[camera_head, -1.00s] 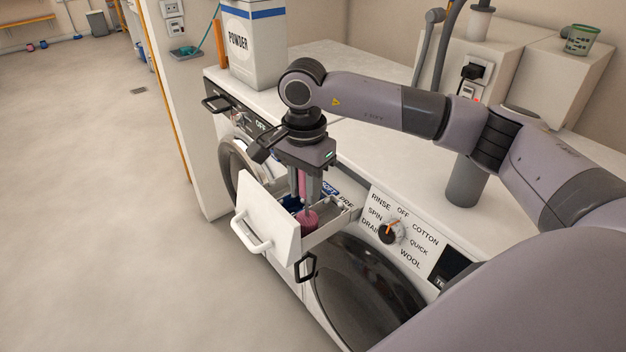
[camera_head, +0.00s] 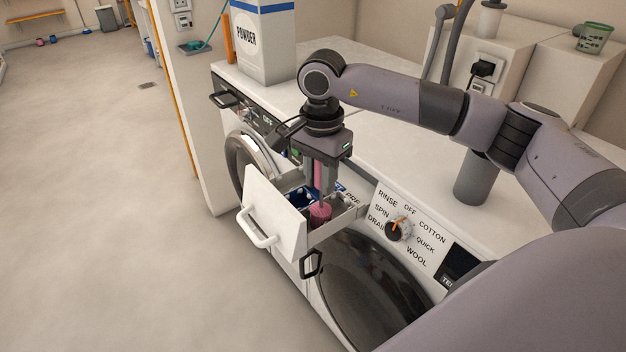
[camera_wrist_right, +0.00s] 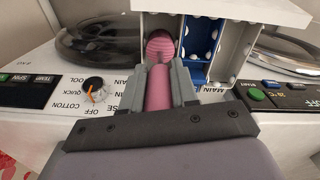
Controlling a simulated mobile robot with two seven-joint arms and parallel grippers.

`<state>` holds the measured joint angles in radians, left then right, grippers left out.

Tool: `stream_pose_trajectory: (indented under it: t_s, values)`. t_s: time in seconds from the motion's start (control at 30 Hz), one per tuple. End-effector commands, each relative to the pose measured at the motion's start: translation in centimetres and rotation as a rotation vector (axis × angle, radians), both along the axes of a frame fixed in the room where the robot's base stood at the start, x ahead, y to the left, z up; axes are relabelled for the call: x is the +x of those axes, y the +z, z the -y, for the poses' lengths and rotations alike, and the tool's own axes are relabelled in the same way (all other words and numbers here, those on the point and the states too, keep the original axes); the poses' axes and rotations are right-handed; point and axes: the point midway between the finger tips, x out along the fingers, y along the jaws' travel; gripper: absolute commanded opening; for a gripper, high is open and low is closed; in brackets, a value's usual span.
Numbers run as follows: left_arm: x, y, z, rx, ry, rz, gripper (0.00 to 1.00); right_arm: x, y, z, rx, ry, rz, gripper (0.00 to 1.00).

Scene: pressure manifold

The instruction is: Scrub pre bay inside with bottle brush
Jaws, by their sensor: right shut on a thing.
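The bottle brush has a pink handle (camera_head: 318,176) and a round pink bristle head (camera_head: 320,213). My right gripper (camera_head: 324,188) is shut on the handle, pointing down over the pulled-out drawer (camera_head: 275,220). The bristle head is down in the drawer's white bay at the right, by the PRE label (camera_head: 352,198). In the right wrist view the head (camera_wrist_right: 160,45) sits between that bay's walls, beside the blue compartment (camera_wrist_right: 197,40). Whether it touches the bay floor is hidden. My left gripper is not in view.
The drawer's white handle (camera_head: 257,230) faces the open floor. A dial (camera_head: 398,229) and dark round door (camera_head: 370,290) are on the machine front. A POWDER box (camera_head: 264,45) and a grey cylinder (camera_head: 474,178) stand on the white top.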

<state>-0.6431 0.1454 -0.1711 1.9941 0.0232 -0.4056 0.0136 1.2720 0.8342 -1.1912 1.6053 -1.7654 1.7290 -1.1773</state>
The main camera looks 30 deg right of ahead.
Motion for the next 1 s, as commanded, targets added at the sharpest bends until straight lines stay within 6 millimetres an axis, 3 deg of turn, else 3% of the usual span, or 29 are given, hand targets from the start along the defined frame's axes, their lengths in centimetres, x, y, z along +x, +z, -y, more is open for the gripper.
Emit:
stream_pose_trajectory:
  t_s: [0.7, 1.0]
  values:
    - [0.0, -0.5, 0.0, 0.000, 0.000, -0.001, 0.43, 0.3, 0.0, 4.4, 0.000, -0.003, 0.000, 0.00]
    - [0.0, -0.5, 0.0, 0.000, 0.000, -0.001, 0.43, 0.4, 0.0, 5.0, 0.000, -0.001, 0.000, 0.00]
